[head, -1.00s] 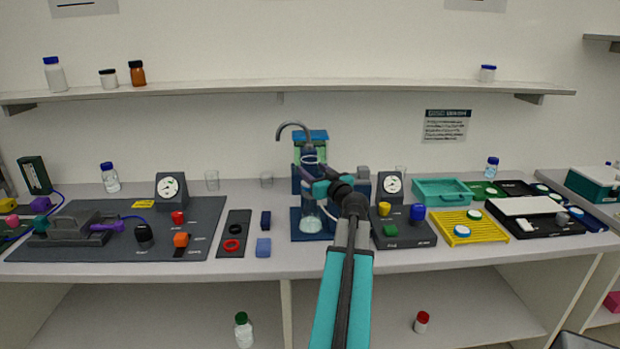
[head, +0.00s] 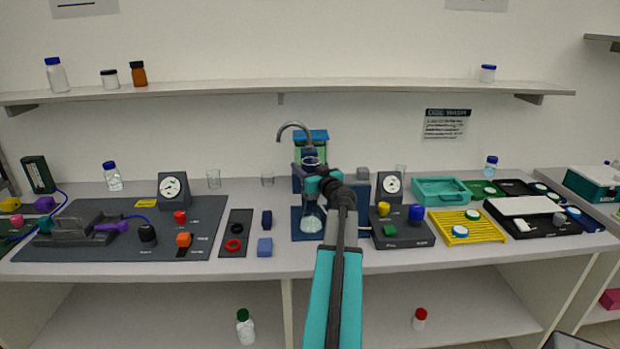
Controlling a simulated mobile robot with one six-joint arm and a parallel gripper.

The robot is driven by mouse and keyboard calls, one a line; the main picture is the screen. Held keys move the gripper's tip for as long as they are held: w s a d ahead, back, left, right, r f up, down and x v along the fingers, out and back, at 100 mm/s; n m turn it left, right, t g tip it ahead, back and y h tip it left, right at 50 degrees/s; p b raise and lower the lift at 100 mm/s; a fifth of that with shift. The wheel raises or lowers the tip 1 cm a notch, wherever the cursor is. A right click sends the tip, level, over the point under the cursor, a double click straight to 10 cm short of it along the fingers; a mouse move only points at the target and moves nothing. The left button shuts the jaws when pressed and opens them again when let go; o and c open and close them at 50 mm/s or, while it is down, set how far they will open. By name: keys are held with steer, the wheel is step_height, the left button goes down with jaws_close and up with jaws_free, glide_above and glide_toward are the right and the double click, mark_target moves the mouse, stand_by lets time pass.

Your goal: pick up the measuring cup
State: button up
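A clear vessel (head: 312,222) with pale contents stands on a dark blue mat (head: 299,234) below the curved grey tap; it looks like the measuring cup, but I cannot be sure. My teal and dark arm reaches up to it, and my gripper (head: 312,182) is at its upper part, in front of the blue and green tap unit (head: 312,137). My wrist hides much of the fingers and part of the vessel. I cannot tell whether the fingers are open or touch it.
To the right are a dial gauge (head: 389,187), a dark board with coloured knobs (head: 417,213) and a yellow rack (head: 460,240). The bench's front strip is mostly clear.

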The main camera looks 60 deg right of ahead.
stand_by(0.4)
steer(key=c, duration=0.8)
steer(key=shift+r, duration=0.2)
steer(key=s+a+r+b, duration=0.1)
steer(key=s+a+b, duration=0.1)
steer(key=s, duration=0.3)
steer(key=s+a+r+b, duration=0.2)
steer(key=s, duration=0.3)
steer(key=s+a+r+b, duration=0.1)
steer(key=s+a+b, duration=0.1)
steer(key=s, duration=0.3)
steer(key=shift+r+b, duration=0.3)
steer(key=shift+b, duration=0.15)
steer(key=shift+d, duration=0.1)
